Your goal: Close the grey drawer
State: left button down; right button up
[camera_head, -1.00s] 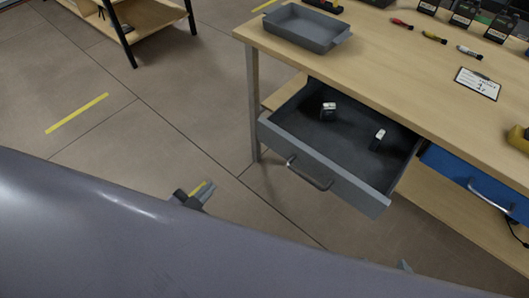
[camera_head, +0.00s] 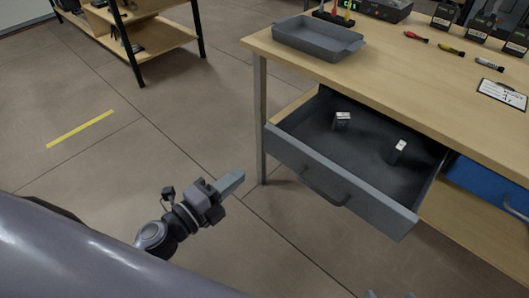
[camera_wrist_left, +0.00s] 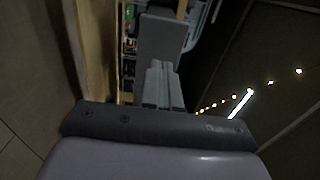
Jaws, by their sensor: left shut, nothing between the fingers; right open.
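The grey drawer (camera_head: 340,180) is pulled well out from under the left end of the workbench. Its front panel carries a dark bar handle (camera_head: 325,187). Two small dark items with white tops lie inside, one near the middle (camera_head: 342,121) and one to the right (camera_head: 399,151). My left gripper (camera_head: 234,181) is shut and empty, to the left of the drawer front and apart from it. Its closed fingers also show in the left wrist view (camera_wrist_left: 160,80). Only a tip of my right gripper (camera_head: 372,294) shows at the bottom edge, below the drawer.
The wooden workbench (camera_head: 400,75) holds a grey tray (camera_head: 318,40), several markers and a clipboard (camera_head: 503,93). A bench leg (camera_head: 261,120) stands just left of the drawer. A blue drawer (camera_head: 485,187) is on the right. The floor to the left is open, with a shelf (camera_head: 150,40) behind.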

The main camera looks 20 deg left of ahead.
aim_at(273, 147)
pick_arm(q)
jog(key=x, duration=0.9)
jog(key=shift+p, duration=0.3)
jog(key=shift+w+d, duration=0.2)
jog(key=shift+w, duration=0.25)
pick_arm(e)
jog(key=shift+r, duration=0.35)
pick_arm(q)
jog(key=shift+w, duration=0.15)
pick_arm(e)
jog(key=shift+s+f, duration=0.1)
